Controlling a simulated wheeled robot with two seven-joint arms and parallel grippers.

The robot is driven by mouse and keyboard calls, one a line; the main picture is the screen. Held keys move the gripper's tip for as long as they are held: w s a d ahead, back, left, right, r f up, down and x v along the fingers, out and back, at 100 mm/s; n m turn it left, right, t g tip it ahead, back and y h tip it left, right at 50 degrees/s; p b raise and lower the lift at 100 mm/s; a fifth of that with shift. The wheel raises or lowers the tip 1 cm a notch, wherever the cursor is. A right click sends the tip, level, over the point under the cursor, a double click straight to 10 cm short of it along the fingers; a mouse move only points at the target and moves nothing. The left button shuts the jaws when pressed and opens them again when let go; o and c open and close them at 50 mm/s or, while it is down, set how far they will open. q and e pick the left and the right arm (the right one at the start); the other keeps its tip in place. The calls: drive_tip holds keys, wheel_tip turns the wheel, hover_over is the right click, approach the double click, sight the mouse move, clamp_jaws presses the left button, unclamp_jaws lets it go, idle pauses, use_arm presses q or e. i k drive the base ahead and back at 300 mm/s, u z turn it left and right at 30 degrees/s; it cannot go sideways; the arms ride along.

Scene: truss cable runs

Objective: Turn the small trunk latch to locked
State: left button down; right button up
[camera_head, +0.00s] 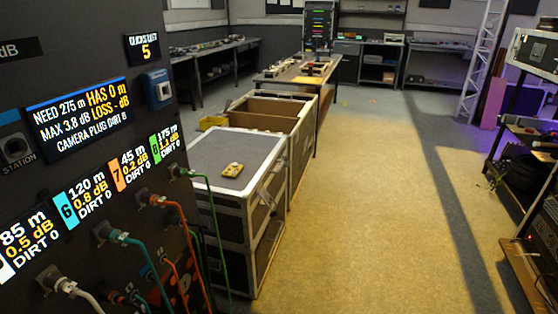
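A trunk with a grey lid (220,150) and metal edges stands left of the middle, its lid down. Its dark front faces right, and a small metal fitting (268,200) shows there. I cannot tell if this fitting is the latch or which way it is turned. A small yellow device (233,170) lies on the lid. Behind this trunk stands a longer open case (268,106) with a brown inside. Neither of my grippers shows in this view.
A dark panel (95,175) with screens, labelled ports and coloured cables (200,240) fills the left side, close to the trunk. The floor (370,200) right of the trunk is clear. Racks and shelves (530,150) line the right edge. A worktable (295,70) stands further back.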

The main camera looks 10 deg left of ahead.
sight(287, 164)
drive_tip(key=z, duration=0.75)
drive_tip(key=i, duration=3.1)
drive_tip(key=u, duration=3.4)
